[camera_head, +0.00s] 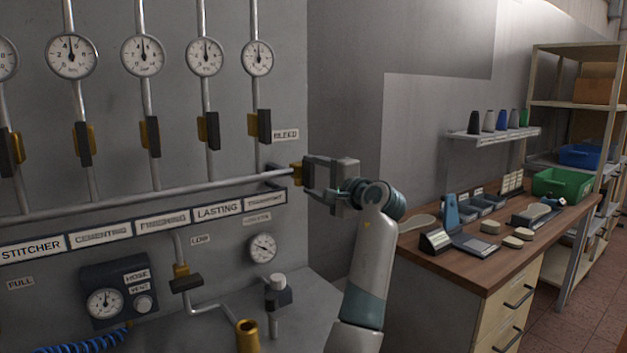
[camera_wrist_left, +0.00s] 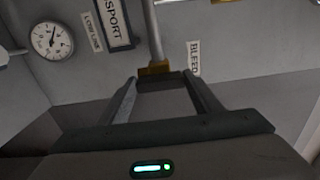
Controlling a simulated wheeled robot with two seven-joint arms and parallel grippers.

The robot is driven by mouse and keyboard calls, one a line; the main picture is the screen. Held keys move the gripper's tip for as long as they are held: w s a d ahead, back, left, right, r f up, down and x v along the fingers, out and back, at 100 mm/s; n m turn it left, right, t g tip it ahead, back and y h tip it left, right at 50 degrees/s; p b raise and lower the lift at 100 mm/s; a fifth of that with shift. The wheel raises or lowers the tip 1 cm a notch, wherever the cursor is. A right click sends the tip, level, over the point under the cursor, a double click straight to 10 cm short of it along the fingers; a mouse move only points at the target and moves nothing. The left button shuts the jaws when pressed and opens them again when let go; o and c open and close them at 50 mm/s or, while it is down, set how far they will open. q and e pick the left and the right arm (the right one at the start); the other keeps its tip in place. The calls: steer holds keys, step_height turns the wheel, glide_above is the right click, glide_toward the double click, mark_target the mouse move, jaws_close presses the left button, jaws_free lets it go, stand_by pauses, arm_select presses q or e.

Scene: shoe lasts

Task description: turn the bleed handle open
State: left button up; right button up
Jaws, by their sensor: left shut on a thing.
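The bleed valve is a brass body (camera_head: 297,174) at the right end of the horizontal pipe, below and right of the BLEED label (camera_head: 285,134). My left gripper (camera_head: 311,176) is at this valve, shut on its dark bleed handle. The left wrist view shows the brass body (camera_wrist_left: 155,69) and the dark handle (camera_wrist_left: 165,82) between my two fingertips. The BLEED label (camera_wrist_left: 194,58) shows there too. In the head view the handle is largely covered by the fingers, so its exact angle is hard to tell. My right gripper is not in view.
Several gauges and dark-handled valves (camera_head: 260,126) line the wall panel left of my gripper. A hose vent box (camera_head: 118,283) and a brass cup (camera_head: 247,336) are lower down. A wooden workbench (camera_head: 470,276) with shoe lasts and trays stands at right.

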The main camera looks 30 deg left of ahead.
arm_select(q)
steer(key=shift+f, duration=0.1)
stand_by(0.4)
steer(key=o, duration=1.1)
steer(key=shift+c, duration=0.2)
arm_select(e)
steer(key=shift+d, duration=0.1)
arm_select(q)
steer(key=shift+d, duration=0.1)
steer(key=shift+s+d, duration=0.25)
steer(key=shift+d, duration=0.25)
steer(key=b+v, duration=0.3)
steer(key=v, duration=1.3)
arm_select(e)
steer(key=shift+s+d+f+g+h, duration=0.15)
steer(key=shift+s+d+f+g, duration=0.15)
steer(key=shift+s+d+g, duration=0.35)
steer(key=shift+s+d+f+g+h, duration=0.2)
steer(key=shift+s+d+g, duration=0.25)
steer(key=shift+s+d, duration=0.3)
arm_select(q)
steer(key=shift+d, duration=0.1)
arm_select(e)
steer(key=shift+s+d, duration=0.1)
